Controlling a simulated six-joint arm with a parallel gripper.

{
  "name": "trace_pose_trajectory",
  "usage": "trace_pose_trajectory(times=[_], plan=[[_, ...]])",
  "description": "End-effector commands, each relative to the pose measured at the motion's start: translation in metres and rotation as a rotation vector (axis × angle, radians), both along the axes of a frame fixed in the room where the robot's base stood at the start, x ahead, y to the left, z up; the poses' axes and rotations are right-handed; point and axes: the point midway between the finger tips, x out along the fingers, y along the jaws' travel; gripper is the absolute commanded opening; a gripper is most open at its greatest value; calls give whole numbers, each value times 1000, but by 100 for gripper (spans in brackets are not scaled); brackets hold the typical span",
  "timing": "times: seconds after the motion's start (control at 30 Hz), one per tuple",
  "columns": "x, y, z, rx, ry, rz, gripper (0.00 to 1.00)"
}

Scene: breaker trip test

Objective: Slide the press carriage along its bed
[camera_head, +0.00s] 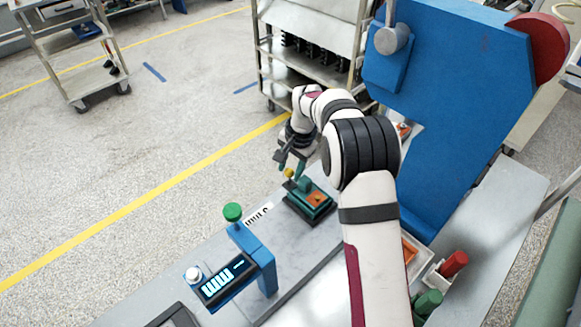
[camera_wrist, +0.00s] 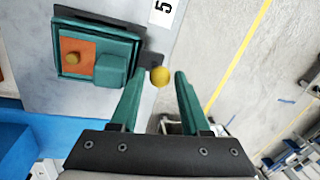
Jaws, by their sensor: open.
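The press carriage (camera_head: 318,205), a teal block with an orange top plate, sits on the grey bench bed (camera_head: 250,245), left of the blue press frame. In the wrist view the carriage (camera_wrist: 112,42) shows at upper left, with a small yellow piece on its orange plate. A yellow ball knob (camera_head: 289,173) stands at the carriage's far-left side. In the wrist view this knob (camera_wrist: 160,76) lies between my fingertips. My gripper (camera_head: 291,160) is open around or just above the knob; I cannot tell whether either finger touches it.
The blue press frame (camera_head: 450,90) with a red wheel (camera_head: 540,45) rises at right. A blue stand with a green button (camera_head: 233,212) and a lit display (camera_head: 229,279) stands at the near left. Bins with red and green parts sit at lower right.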

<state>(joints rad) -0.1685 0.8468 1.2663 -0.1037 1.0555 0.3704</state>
Motion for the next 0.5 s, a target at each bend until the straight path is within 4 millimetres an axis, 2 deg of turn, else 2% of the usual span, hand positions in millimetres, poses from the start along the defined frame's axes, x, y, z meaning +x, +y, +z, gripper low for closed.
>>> trace_pose_trajectory(times=[0.17, 0.4, 0.5], plan=[[0, 0, 0, 0, 0, 0, 44], [0, 0, 1, 0, 0, 0, 1], [0, 0, 1, 0, 0, 0, 0]])
